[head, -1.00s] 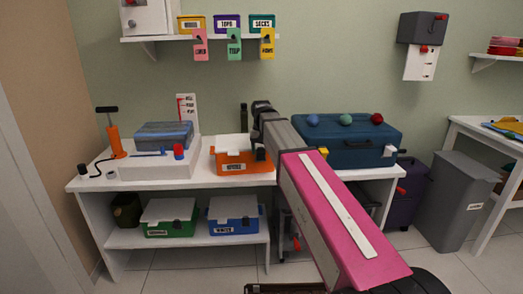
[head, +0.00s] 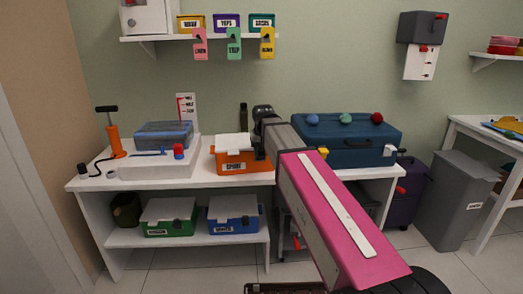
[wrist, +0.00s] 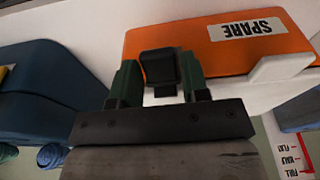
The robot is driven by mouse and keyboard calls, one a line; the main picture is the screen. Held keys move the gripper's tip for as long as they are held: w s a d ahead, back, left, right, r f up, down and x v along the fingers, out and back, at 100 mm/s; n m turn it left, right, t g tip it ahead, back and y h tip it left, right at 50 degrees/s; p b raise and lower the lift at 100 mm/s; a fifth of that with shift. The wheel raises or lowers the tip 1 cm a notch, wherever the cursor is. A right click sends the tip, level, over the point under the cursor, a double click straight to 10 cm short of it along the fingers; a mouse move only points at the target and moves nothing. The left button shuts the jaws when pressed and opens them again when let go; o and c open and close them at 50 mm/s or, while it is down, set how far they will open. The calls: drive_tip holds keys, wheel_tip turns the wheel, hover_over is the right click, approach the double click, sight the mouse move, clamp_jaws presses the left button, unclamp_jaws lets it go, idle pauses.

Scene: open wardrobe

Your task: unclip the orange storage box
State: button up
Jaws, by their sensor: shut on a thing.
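The orange storage box (head: 226,158) with a white lid stands on the white bench, left of my arm in the head view. Its label reads SPARE. The box fills the upper right of the wrist view (wrist: 205,66). A black clip (wrist: 159,66) sits at its edge, between the green fingers of my gripper (wrist: 157,76). My gripper is shut on this clip. In the head view my gripper (head: 262,150) is at the box's right end, and the clip is mostly hidden there.
A blue case (head: 345,152) with several balls on top stands close to the right of my gripper. A white block (head: 160,171) with a blue-grey box is at the left. Green (head: 170,228) and blue (head: 234,226) boxes sit on the lower shelf.

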sight(263, 160)
drive_tip(key=shift+s+d+f+t+y, duration=0.15)
drive_tip(key=shift+s+f+t, duration=0.45)
drive_tip(key=shift+t, duration=0.85)
drive_tip(key=shift+s+f+t+y, duration=0.25)
drive_tip(key=shift+s+f+t, duration=0.35)
drive_tip(key=shift+t, duration=0.8)
drive_tip(key=shift+s+d+f+t+y, duration=0.1)
drive_tip(key=shift+s+f+t+y, duration=0.2)
drive_tip(key=shift+f+t, duration=0.85)
drive_tip(key=shift+r+t, duration=0.3)
drive_tip(key=shift+t, duration=0.1)
drive_tip(key=o, duration=0.8)
drive_tip(key=shift+s, duration=0.1)
